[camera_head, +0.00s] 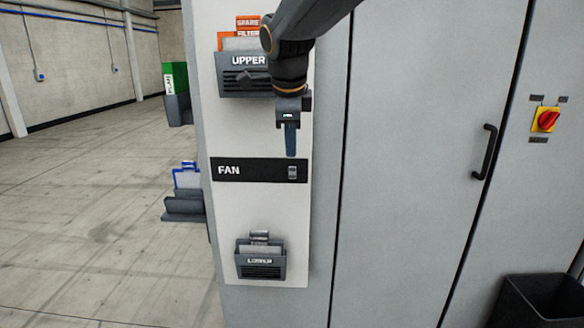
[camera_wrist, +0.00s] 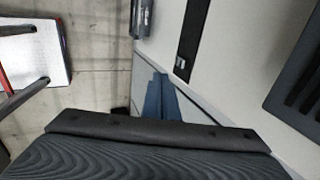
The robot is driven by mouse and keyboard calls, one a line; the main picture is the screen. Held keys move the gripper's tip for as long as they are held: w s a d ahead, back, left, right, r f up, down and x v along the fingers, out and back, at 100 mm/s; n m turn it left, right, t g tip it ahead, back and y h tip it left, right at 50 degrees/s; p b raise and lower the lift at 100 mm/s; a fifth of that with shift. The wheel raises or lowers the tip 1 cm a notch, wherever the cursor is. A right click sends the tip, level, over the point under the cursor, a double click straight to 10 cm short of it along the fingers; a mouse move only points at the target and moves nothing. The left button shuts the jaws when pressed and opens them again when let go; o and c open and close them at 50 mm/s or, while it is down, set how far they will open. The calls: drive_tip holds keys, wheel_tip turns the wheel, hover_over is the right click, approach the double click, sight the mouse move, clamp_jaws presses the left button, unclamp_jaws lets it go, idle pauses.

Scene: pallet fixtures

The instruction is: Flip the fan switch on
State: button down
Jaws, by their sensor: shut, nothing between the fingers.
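The fan switch (camera_head: 292,172) is a small grey rocker at the right end of a black strip labelled FAN (camera_head: 250,170), on a white panel of the cabinet. It also shows in the wrist view (camera_wrist: 182,63) near the end of the dark strip. My gripper (camera_head: 290,154) points down just above the switch in the head view, its blue fingers shut and empty. In the wrist view the blue fingers (camera_wrist: 158,88) lie to the lower left of the switch, apart from it. I cannot tell which way the rocker is set.
An UPPER holder (camera_head: 243,82) with orange-tabbed cards is above the strip, partly behind my arm. A lower holder (camera_head: 260,266) is below it. A black door handle (camera_head: 484,152), a red-and-yellow rotary switch (camera_head: 545,120) and a dark bin (camera_head: 540,303) are at right.

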sight(292, 169)
idle(0.3)
drive_tip(key=p+x, duration=0.1)
drive_tip(key=x, duration=0.2)
drive_tip(key=w+p+x, duration=0.1)
drive_tip(key=x, duration=0.3)
drive_tip(key=p+x, duration=0.1)
drive_tip(key=x, duration=0.2)
drive_tip(key=shift+w+r+p, duration=0.2)
drive_tip(key=shift+w+p, duration=0.1)
drive_tip(key=shift+w, duration=0.1)
drive_tip(key=shift+w+r+p, duration=0.1)
drive_tip(key=shift+w+p, duration=0.35)
drive_tip(key=shift+w, duration=0.65)
drive_tip(key=shift+d, duration=0.1)
